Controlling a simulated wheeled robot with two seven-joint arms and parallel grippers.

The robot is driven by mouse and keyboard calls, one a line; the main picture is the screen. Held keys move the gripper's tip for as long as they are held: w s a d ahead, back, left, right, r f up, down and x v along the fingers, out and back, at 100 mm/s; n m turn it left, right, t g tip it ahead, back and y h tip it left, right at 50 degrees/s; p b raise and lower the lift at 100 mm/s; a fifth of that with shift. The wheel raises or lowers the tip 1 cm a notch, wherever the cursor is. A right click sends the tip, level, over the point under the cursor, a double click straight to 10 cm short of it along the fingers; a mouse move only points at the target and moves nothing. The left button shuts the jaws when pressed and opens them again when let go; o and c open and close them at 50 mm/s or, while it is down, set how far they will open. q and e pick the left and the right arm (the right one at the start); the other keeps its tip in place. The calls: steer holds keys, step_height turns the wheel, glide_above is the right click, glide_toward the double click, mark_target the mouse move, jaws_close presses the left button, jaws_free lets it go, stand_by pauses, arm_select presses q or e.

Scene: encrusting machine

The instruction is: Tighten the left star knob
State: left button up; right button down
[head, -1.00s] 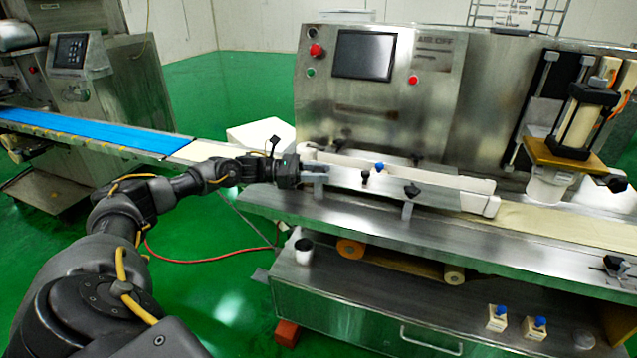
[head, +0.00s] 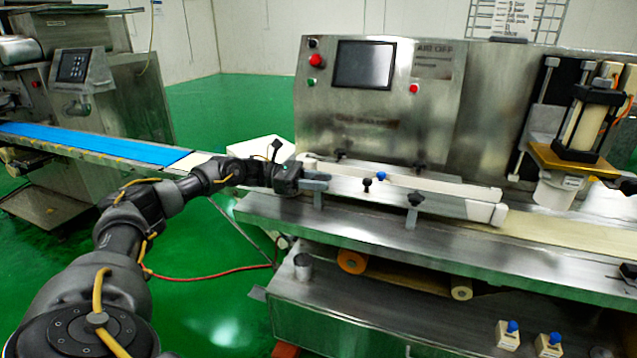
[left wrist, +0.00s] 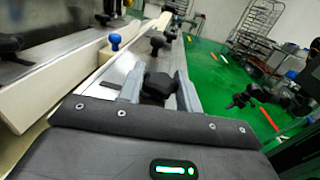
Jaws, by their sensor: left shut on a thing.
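My left gripper (head: 318,183) is at the left end of the metal guide rail on the encrusting machine. In the left wrist view its two grey fingers (left wrist: 160,88) are on either side of the black left star knob (left wrist: 160,84), shut on it. In the head view that knob is hidden by the gripper.
A small black knob (head: 367,184) and a blue knob (head: 381,175) stand between the star knobs. White guide bars (head: 430,186) run along the belt. A control panel with a dark screen (head: 364,65) rises behind. Blue-topped blocks (head: 508,334) stand on the lower shelf.

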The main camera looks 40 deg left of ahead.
arm_select(q)
steer(key=o, duration=1)
steer(key=shift+a, duration=0.2)
steer(key=b+v, duration=0.1)
steer(key=v, duration=0.8)
steer(key=shift+s+a, duration=0.4)
steer(key=shift+a, duration=0.2)
arm_select(e)
steer(key=shift+v, duration=1)
steer(key=shift+w+d, duration=0.1)
